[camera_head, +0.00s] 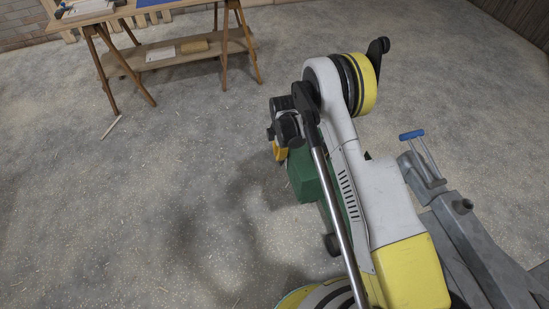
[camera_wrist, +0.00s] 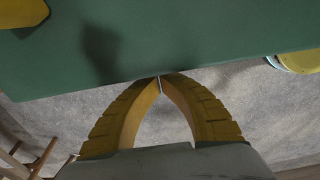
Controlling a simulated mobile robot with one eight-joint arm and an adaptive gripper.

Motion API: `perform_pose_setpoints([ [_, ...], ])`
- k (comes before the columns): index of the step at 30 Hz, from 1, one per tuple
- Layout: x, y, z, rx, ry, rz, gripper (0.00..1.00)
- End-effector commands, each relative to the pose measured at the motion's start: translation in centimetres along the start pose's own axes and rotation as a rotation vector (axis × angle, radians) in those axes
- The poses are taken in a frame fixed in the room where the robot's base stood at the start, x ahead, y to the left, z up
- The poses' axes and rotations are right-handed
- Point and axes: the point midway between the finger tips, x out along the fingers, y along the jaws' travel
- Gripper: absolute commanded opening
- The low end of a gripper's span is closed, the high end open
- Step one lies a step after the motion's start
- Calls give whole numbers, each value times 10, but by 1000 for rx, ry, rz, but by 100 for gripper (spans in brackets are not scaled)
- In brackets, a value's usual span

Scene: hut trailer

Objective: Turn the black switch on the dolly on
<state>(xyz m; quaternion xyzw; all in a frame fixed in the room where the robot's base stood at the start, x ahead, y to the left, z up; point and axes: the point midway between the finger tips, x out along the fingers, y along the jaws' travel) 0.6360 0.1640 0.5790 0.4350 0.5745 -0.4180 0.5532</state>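A green body (camera_head: 304,177), which I take to be the dolly, stands on the floor partly hidden behind my arm in the head view. In the wrist view its green face (camera_wrist: 200,35) fills the top of the picture, with a dark blurred patch like a shadow at its left. I cannot make out the black switch in either view. My gripper (camera_wrist: 160,78) has its yellow fingers meeting at the tips, empty, close to the lower edge of the green face; I cannot tell whether they touch. In the head view, the gripper (camera_head: 280,150) shows small beside the green body.
A wooden trestle table (camera_head: 167,51) with a lower shelf stands at the upper left. A grey machine with a blue-topped handle (camera_head: 412,134) stands at the right, near my arm. The speckled floor (camera_head: 120,200) at left is open, apart from a small stick.

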Motion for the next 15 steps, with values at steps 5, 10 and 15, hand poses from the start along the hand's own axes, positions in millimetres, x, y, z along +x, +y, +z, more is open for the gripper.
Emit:
perform_pose_setpoints([
  [5, 1, 0, -3, -4, -1, 0, 0],
  [10, -3, 0, -3, -4, -1, -1, 0],
  [15, -11, 0, -4, -4, -1, -1, 0],
])
